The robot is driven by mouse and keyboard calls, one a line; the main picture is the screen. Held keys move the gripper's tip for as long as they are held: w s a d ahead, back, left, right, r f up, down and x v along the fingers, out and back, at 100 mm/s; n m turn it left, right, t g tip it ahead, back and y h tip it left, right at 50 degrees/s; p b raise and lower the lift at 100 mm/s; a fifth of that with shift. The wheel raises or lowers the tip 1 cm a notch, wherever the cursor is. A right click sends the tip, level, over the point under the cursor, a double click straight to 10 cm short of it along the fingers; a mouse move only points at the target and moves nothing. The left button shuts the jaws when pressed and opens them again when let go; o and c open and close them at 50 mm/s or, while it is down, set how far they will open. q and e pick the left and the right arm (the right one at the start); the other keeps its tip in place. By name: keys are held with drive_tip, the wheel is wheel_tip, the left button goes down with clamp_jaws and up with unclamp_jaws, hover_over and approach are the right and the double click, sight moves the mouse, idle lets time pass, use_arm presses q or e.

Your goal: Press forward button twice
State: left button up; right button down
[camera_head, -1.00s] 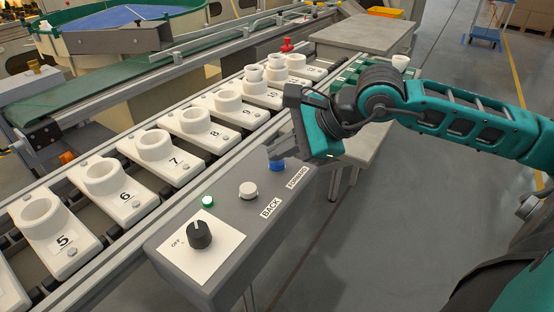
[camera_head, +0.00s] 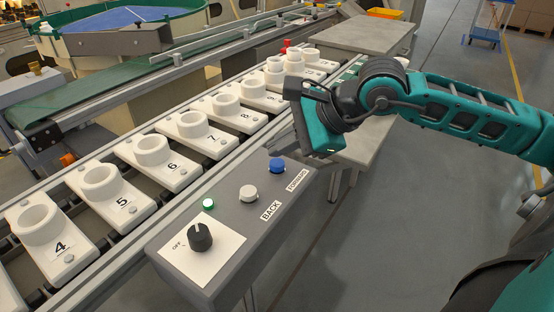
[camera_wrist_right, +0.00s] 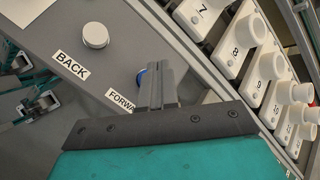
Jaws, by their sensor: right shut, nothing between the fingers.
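The blue forward button (camera_head: 277,165) sits on the grey control box, beside the FORWARD label (camera_head: 297,180). My right gripper (camera_head: 284,148) is just above and behind the button in the head view, its fingers partly hidden by its own body. The gripper looks slightly clear of the button. My left gripper is not in view.
A white button (camera_head: 248,193) by the BACK label (camera_head: 271,211), a green lamp (camera_head: 208,204) and a black knob (camera_head: 199,237) share the control box (camera_head: 236,217). Numbered white carriers (camera_head: 152,158) line the conveyor behind it. Grey floor is open at the right.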

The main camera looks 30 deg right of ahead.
sight(282, 164)
drive_tip(key=shift+r+p, duration=1.5)
drive_tip(key=shift+r, duration=1.05)
drive_tip(key=shift+f, duration=0.1)
